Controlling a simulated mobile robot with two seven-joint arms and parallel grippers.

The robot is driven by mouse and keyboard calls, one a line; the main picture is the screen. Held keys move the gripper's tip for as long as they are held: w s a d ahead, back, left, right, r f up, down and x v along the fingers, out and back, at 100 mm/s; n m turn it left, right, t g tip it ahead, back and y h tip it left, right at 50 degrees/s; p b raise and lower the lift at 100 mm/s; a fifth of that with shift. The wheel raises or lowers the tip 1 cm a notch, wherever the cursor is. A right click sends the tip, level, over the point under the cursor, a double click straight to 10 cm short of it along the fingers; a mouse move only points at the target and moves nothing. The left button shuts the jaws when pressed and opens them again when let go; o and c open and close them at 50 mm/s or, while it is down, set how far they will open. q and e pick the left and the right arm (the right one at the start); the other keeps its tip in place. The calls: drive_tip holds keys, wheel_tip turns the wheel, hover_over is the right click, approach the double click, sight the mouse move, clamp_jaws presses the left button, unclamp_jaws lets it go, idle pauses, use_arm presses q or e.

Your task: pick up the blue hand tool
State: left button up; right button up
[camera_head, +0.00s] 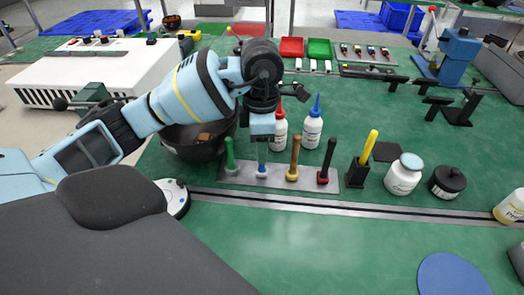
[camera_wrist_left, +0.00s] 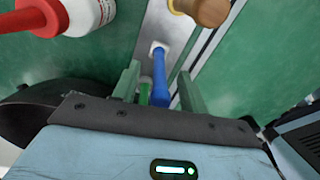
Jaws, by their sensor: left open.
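The blue hand tool (camera_head: 262,160) stands upright in a grey rack strip (camera_head: 232,178), between a green tool (camera_head: 230,153) and a wooden-handled tool (camera_head: 294,158). My left gripper (camera_head: 262,139) is directly above it, pointing down, and hides its upper part in the head view. In the left wrist view the blue tool (camera_wrist_left: 160,82) appears between the two open fingers of my left gripper (camera_wrist_left: 160,84), with no clear contact. The green tool (camera_wrist_left: 145,91) shows beside it, near one finger. My right gripper is not in view.
A black-handled tool (camera_head: 328,160) completes the rack row. Two squeeze bottles (camera_head: 312,131) stand behind it, and a dark bowl (camera_head: 190,145) is behind left. A yellow-handled tool (camera_head: 366,152) and white jar (camera_head: 404,178) are to the right. The green bench (camera_head: 330,235) in front is mostly clear.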

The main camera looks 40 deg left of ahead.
use_arm(q)
drive_tip(key=shift+f, duration=0.1)
clamp_jaws()
idle(0.4)
drive_tip(key=shift+r, duration=0.65)
wheel_tip(320, 180, up, 3)
drive_tip(key=shift+f, duration=0.15)
drive_tip(key=s+d+r, duration=0.1)
drive_tip(key=s+d, duration=0.7)
drive_tip(key=s, duration=0.5)
drive_tip(key=shift+s+d+p, duration=0.25)
drive_tip(key=shift+s+p, duration=0.05)
drive_tip(key=shift+s, duration=0.05)
